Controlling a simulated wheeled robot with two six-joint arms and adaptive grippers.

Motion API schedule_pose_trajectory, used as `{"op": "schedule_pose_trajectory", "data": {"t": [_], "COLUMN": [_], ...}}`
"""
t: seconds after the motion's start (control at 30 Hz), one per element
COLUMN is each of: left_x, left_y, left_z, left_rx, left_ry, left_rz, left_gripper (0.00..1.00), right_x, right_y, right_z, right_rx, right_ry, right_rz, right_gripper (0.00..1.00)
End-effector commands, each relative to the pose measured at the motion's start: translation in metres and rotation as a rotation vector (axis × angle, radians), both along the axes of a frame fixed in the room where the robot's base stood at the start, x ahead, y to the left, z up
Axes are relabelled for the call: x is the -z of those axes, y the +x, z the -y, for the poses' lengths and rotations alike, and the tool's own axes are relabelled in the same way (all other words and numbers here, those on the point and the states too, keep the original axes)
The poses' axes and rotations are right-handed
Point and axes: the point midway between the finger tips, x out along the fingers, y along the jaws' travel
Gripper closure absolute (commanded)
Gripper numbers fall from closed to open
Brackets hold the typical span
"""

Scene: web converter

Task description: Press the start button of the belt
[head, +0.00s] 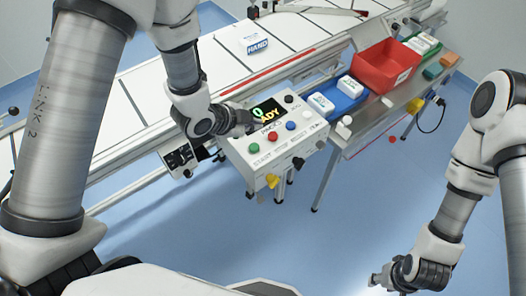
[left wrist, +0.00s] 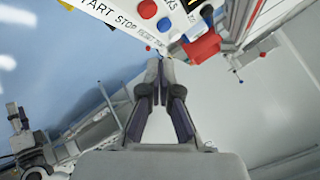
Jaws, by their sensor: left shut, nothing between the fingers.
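The control box (head: 262,168) has a sloped white top with a display (head: 268,112) that partly reads "ADY". The green button (head: 254,148) is above the START label, with the red button (head: 272,136) and blue button (head: 290,126) to its right. My left gripper (head: 246,121) is shut and empty above the box's left part, covering some of the display. In the left wrist view, the closed fingers (left wrist: 160,66) are apart from the panel edge; the red button (left wrist: 148,9) and blue button (left wrist: 164,25) show, the green does not. My right gripper (head: 378,281) is low at right, away from the box.
A side table to the right holds a blue tray (head: 351,99), a red bin (head: 372,72) and small packs.

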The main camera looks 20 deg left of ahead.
Motion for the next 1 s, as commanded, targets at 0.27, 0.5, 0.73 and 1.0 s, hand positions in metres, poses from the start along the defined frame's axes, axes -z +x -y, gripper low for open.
{"op": "schedule_pose_trajectory", "data": {"t": [0.27, 0.5, 0.73, 1.0], "left_x": [-0.01, -0.005, 0.022, 0.063], "left_y": [0.005, 0.005, 0.005, 0.005], "left_z": [0.0, 0.0, -0.001, -0.001], "left_rx": [-0.002, -0.003, -0.004, -0.002], "left_ry": [0.0, 0.0, -0.001, 0.0], "left_rz": [0.02, 0.019, 0.019, 0.018], "left_gripper": [1.0, 1.0, 1.0, 1.0], "right_x": [0.0, 0.004, 0.026, 0.059], "right_y": [0.0, 0.0, 0.0, 0.0], "right_z": [0.0, 0.0, 0.0, -0.001], "right_rx": [-0.001, -0.001, -0.001, -0.001], "right_ry": [0.0, 0.0, 0.0, 0.0], "right_rz": [0.001, 0.0, 0.0, 0.0], "right_gripper": [0.6, 0.6, 0.6, 0.6]}}
